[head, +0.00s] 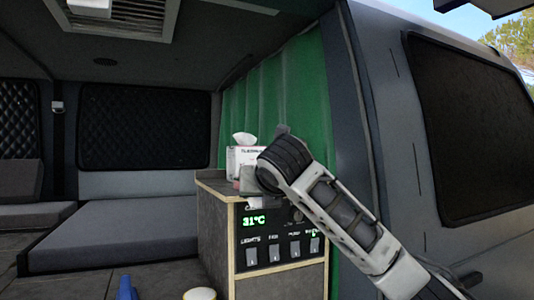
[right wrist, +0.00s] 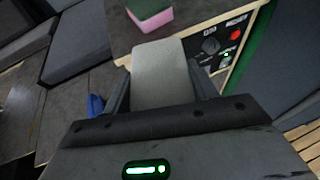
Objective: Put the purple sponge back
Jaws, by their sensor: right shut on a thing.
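My right gripper (right wrist: 160,85) is shut on a pale grey block (right wrist: 160,70), which sits between its two fingers. In the head view, my right gripper (head: 262,180) is at the top front of the wood-edged cabinet, and a white piece (head: 265,202) shows just below it. A pink-purple sponge with a green top (right wrist: 151,17) lies on the cabinet top beyond the held block, apart from it. My left gripper is not in view.
A white tissue box (head: 243,157) stands on the cabinet top (head: 213,184) behind my right gripper. The cabinet front carries a switch panel (head: 280,250) reading 31°C. A blue object (head: 125,288) and a white round-topped one (head: 199,294) are low in front. A green curtain (head: 275,95) hangs behind.

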